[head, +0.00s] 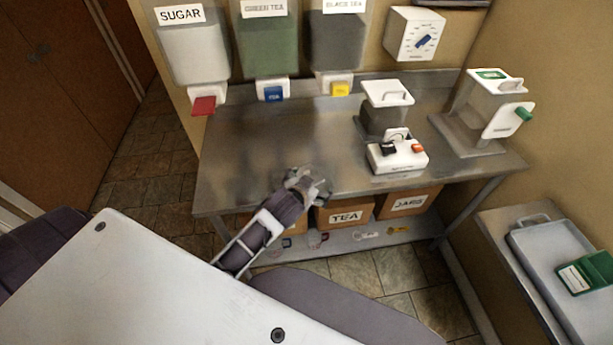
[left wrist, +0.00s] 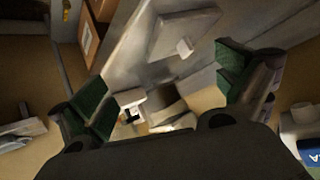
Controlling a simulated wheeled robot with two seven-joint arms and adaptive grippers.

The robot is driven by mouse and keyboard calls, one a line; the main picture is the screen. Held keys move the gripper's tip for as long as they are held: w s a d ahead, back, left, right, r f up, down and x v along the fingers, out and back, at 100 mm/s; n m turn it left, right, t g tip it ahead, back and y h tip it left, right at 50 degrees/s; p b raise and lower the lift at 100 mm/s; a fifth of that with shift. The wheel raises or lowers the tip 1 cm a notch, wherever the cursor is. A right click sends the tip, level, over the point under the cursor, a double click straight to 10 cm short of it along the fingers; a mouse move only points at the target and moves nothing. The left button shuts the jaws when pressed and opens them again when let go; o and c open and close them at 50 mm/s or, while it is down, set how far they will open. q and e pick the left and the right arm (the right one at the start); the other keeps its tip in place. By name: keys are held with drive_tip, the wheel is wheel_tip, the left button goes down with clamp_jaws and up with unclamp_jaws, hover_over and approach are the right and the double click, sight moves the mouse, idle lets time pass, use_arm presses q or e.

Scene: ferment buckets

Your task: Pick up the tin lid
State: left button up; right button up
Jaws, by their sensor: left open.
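A white lid with an arched handle (head: 387,92) sits on a dark square container (head: 383,122) at the back of the metal table; it looks like the tin lid, though no label confirms it. My left gripper (head: 308,180) is over the table's front part, to the left of and nearer than that container, and apart from it. In the left wrist view my left gripper (left wrist: 165,95) has its green-padded fingers wide apart with nothing held. I cannot tell for certain whether the lid shows in that view. My right gripper is not in view.
A white device (head: 397,157) with black and orange parts stands in front of the container. A grey-and-white stand (head: 480,115) is to the right. Sugar (head: 192,50) and tea dispensers hang behind. The left part of the metal table (head: 235,155) is clear.

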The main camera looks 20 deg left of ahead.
use_arm(q)
drive_tip(key=w+d+r+m+t+h, duration=0.3)
drive_tip(key=w+d+r+t, duration=0.15)
drive_tip(key=r, duration=0.45)
drive_tip(key=w+d+r+m+t+h, duration=0.35)
drive_tip(key=w+d+r, duration=0.2)
drive_tip(key=r, duration=0.45)
drive_tip(key=s+d+r+m+g+h, duration=0.1)
drive_tip(key=d+r+m+g+h, duration=0.1)
drive_tip(key=d+m+g+h, duration=0.4)
drive_tip(key=s+d+r+m+g+h, duration=0.2)
drive_tip(key=d+m+g+h, duration=0.2)
drive_tip(key=d+m+h, duration=0.4)
drive_tip(key=a+f+m+g+y, duration=0.5)
drive_tip(key=a+f+g+y, duration=0.3)
drive_tip(key=a+f+y, duration=0.3)
drive_tip(key=w+a+f+n+g+y, duration=0.1)
drive_tip(key=a+n+y, duration=0.2)
drive_tip(key=a, duration=1.7)
drive_tip(key=y, duration=0.4)
drive_tip(key=shift+f+g+p, duration=0.3)
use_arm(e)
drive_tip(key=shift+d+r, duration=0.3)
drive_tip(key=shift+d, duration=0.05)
